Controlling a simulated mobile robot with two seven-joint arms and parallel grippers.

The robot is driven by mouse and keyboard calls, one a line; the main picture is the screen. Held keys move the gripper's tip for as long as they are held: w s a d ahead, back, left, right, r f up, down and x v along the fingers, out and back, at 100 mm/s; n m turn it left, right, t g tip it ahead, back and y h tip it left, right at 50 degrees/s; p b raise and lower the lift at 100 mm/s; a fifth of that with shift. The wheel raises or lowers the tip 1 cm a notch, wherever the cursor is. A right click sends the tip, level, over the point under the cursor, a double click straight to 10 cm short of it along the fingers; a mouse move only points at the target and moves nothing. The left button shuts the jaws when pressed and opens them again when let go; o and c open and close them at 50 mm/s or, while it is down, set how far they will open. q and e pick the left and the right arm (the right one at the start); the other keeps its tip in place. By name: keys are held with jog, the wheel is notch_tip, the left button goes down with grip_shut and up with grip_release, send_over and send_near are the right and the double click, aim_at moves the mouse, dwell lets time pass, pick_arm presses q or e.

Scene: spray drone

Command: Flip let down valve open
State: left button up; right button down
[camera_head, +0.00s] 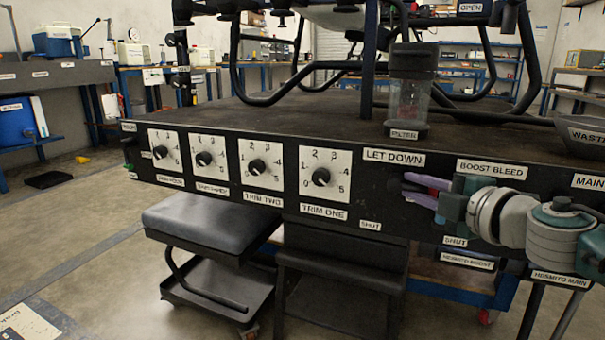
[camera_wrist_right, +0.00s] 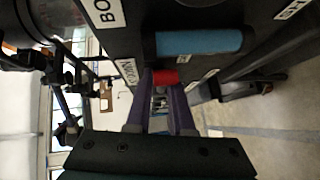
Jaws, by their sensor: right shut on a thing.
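The LET DOWN label (camera_head: 394,158) is on the dark front panel, with a SHUT label (camera_head: 370,225) below and to its left. The let down valve between them is mostly hidden by my right gripper (camera_head: 405,187), whose arm comes in from the right. Its purple fingers point left across the panel just under the label. In the right wrist view, the fingers (camera_wrist_right: 158,90) close around a narrow part, with a red piece (camera_wrist_right: 165,77) at their tips, seemingly the valve's handle. How far the handle is turned cannot be told. My left gripper is out of view.
The BOOST BLEED label (camera_head: 492,169) is above my right wrist. A blue cylinder (camera_wrist_right: 198,42) is close beside the fingers in the wrist view. Trim dials (camera_head: 321,177) line the panel's left part. A clear filter (camera_head: 410,95) stands on top. A padded stool (camera_head: 212,222) stands below.

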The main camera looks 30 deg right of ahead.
jog(key=shift+s+f, duration=0.1)
jog(key=shift+f, duration=0.3)
jog(key=c, duration=1)
grip_release()
jog(key=shift+o, duration=0.4)
jog(key=shift+r, duration=0.2)
jog(key=shift+s+a+r, duration=0.1)
jog(key=shift+s, duration=0.1)
jog(key=s+r+p, duration=0.1)
jog(key=s+p, duration=0.1)
jog(key=s, duration=0.7)
jog(key=shift+s+a+p, duration=0.15)
jog(key=shift+a+p, duration=0.25)
jog(key=shift+r, duration=0.15)
